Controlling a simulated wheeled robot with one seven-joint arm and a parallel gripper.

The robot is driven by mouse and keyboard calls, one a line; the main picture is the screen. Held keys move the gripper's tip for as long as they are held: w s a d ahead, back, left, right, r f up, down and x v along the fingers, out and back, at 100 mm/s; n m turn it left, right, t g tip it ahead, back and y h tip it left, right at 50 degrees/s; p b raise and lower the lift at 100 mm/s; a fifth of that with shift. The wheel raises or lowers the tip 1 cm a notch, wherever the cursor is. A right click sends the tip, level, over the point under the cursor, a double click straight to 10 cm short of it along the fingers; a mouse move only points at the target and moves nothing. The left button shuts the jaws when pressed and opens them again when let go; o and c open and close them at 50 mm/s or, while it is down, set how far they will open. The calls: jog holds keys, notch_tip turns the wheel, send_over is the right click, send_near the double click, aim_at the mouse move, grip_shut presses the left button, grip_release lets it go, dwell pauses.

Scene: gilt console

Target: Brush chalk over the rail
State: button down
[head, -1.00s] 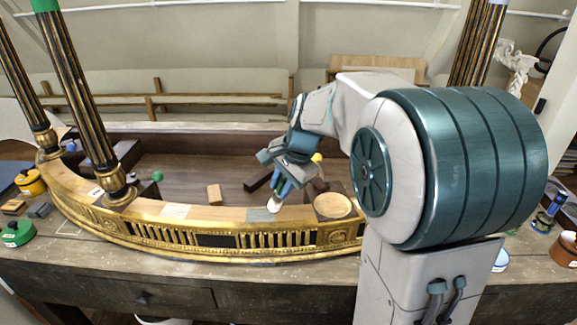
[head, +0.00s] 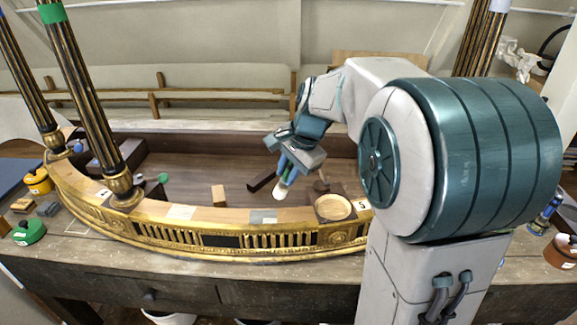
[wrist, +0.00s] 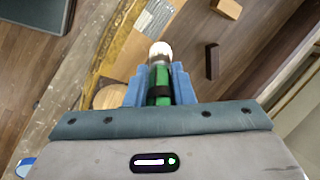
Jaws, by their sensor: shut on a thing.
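The gilt console's curved front rail (head: 215,215) runs across the head view with a row of differently toned sections on top. A grey-and-white patch (head: 263,219) lies on it and also shows, mottled, in the wrist view (wrist: 154,20). My gripper (head: 292,165) is shut on a brush with a green body (wrist: 158,82), a dark band and a white tip (head: 281,190). The tip points down, behind and above the rail near the patch. A round pale wooden disc or dish (head: 333,207) sits on the rail to the right; it is partly hidden in the wrist view (wrist: 109,96).
A small wooden block (head: 218,195) and a dark bar (head: 261,181) lie in the recess behind the rail. Gilded black columns (head: 85,110) rise at the left. A green round item (head: 29,232) and a yellow one (head: 38,181) sit at the far left.

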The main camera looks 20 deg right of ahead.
jog(key=shift+r+p, duration=0.75)
jog(key=shift+r, duration=0.5)
jog(key=shift+s+a+f, duration=0.1)
